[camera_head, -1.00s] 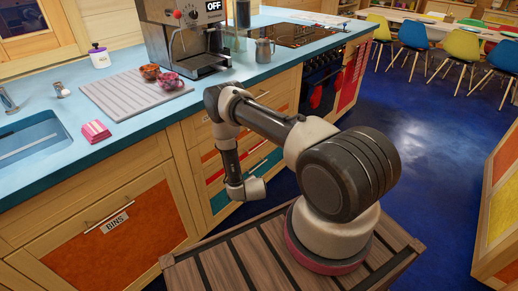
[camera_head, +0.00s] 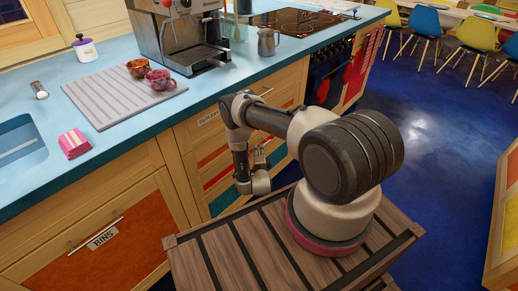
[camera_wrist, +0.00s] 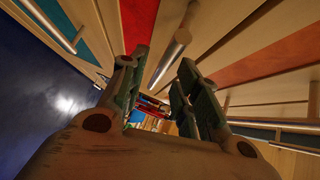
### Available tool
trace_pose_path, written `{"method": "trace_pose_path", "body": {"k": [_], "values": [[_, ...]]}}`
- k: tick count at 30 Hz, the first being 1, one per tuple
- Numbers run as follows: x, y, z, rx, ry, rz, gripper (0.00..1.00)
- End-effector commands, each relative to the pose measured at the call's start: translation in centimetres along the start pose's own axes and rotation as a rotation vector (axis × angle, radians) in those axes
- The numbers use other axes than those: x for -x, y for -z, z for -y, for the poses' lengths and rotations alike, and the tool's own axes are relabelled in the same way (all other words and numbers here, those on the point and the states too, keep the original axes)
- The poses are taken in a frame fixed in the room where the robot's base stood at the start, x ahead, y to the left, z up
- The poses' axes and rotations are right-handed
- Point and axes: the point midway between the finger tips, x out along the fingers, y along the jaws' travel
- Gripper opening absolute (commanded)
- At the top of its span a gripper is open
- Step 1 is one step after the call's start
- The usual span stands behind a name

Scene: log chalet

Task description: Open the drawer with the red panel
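The drawer with the red panel (camera_head: 213,172) is in the counter front, behind my arm in the head view and partly hidden by it. A red panel (camera_wrist: 138,24) shows at the top of the wrist view. A metal bar handle (camera_wrist: 172,55) runs beside it, slanting down between my fingers in the picture. I cannot tell for certain which drawer this handle belongs to, nor whether the fingers touch it. My gripper (camera_wrist: 158,70) is open, its two fingers apart, pointing along the drawer fronts. In the head view my gripper is small and partly hidden by the wrist.
An orange panel (camera_wrist: 270,58) and further bar handles lie close by in the wrist view. Blue floor (camera_head: 430,180) is open at right.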

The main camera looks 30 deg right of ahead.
Motion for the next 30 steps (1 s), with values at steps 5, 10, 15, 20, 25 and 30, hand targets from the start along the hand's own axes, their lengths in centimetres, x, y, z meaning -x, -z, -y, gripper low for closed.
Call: {"method": "trace_pose_path", "body": {"k": [5, 10, 15, 20, 25, 30], "values": [[-2.2, 0.0, 0.0, 0.0, -0.001, 0.0, 0.32], [-2.9, 0.0, 0.0, 0.001, -0.002, 0.001, 0.32], [-2.9, 0.0, 0.0, 0.001, -0.002, 0.001, 0.32], [-2.9, 0.0, 0.0, 0.001, -0.002, 0.001, 0.05], [-2.8, 0.0, 0.0, 0.001, -0.002, 0.001, 0.0], [-2.8, 0.0, 0.0, 0.001, -0.002, 0.001, 0.0]]}}
